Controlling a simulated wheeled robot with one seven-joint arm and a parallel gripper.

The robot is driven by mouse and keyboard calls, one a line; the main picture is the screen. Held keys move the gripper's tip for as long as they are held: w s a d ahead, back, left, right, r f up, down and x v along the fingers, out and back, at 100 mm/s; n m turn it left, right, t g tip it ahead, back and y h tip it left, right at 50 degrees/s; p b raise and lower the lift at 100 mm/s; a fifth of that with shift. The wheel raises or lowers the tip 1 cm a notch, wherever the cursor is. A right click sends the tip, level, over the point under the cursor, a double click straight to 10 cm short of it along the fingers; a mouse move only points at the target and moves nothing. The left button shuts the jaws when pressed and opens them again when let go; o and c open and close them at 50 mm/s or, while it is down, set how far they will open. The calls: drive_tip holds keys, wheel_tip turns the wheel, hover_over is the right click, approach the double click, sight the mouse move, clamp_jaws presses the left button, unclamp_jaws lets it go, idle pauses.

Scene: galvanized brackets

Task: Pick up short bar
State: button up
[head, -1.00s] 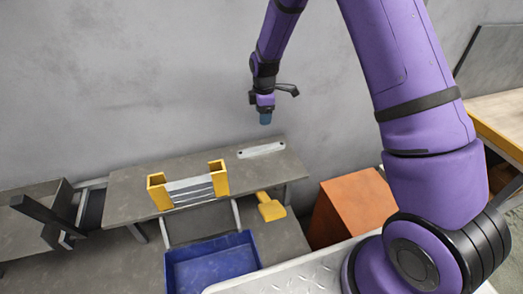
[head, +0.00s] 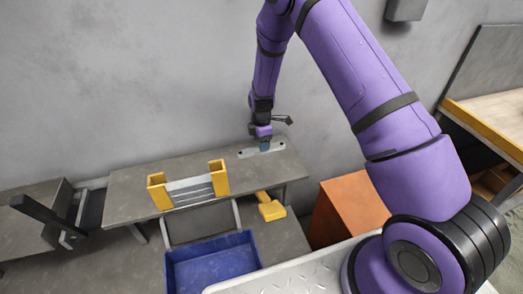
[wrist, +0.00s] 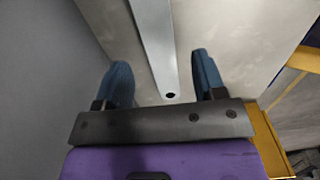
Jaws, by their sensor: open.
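The short bar (head: 274,149) is a flat light-grey metal strip lying on the raised grey shelf, toward its right end by the wall. In the wrist view the bar (wrist: 156,40) runs lengthwise up the picture, with a dark hole near its near end. My gripper (head: 265,146) is above the bar in the head view and partly covers it. In the wrist view my gripper (wrist: 163,82) is open, one blue fingertip on each side of the bar, with gaps between. The height of the fingertips over the shelf is hard to tell.
A yellow holder (head: 158,191) with several metal bars stands left on the shelf (head: 130,182). A yellow tool-like object (head: 270,207) and a blue bin (head: 211,264) are below. An orange box (head: 348,210) stands right. The wall (head: 120,90) rises behind the shelf.

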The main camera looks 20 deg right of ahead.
drive_tip(key=shift+f, duration=1.55)
drive_tip(key=c, duration=1.1)
drive_tip(key=shift+r, duration=0.1)
drive_tip(key=shift+c, duration=0.2)
